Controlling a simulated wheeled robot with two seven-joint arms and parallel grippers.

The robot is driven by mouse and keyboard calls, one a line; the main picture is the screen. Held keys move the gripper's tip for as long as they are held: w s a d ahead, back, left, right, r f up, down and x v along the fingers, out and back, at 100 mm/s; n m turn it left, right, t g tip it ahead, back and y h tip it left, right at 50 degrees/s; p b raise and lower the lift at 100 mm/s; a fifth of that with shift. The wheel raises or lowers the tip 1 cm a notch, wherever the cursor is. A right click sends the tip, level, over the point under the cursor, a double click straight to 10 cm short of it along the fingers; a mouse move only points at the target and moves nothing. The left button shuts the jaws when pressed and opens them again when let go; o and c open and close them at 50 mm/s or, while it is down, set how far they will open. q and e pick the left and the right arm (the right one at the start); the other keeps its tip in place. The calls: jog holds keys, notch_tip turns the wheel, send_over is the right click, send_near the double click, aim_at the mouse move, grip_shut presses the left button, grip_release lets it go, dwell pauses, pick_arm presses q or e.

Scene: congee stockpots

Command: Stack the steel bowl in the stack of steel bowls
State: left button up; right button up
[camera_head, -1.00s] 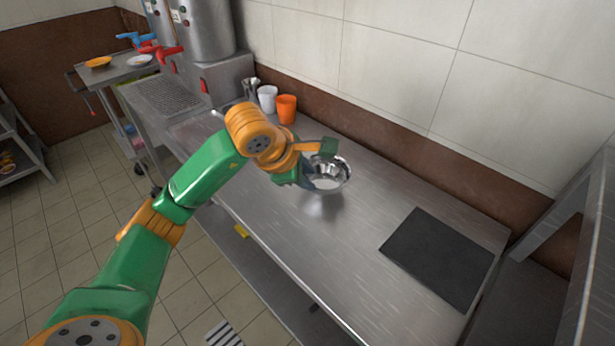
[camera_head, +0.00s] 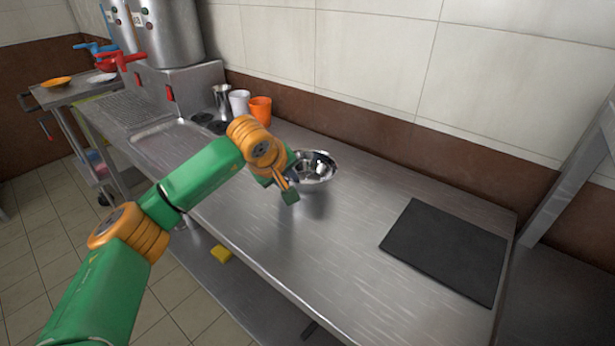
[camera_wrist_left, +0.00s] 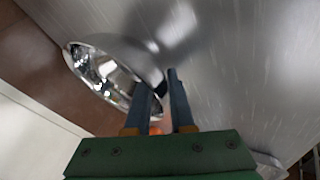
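A shiny steel bowl (camera_head: 316,164) is upright at the middle of the steel counter, near the wall side. I cannot tell whether it is one bowl or several nested. My left gripper (camera_head: 289,192) is at the bowl's near left side. In the left wrist view, the bowl (camera_wrist_left: 98,72) lies ahead and to the left. The two blue-grey fingers of the gripper (camera_wrist_left: 161,84) are apart, with a gap between them. The left finger overlaps the bowl's rim; I cannot tell whether it touches. No separate second bowl shows. My right gripper is not in view.
A black mat (camera_head: 445,250) lies on the right of the counter. An orange cup (camera_head: 260,110), a white cup (camera_head: 239,102) and a steel cup (camera_head: 222,100) stand behind, near the wall. Large steel pots (camera_head: 170,35) are at the back left. The counter (camera_head: 350,235) between bowl and mat is clear.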

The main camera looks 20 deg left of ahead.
pick_arm(q)
jog(key=shift+s, duration=0.1)
grip_shut()
dwell(1.2)
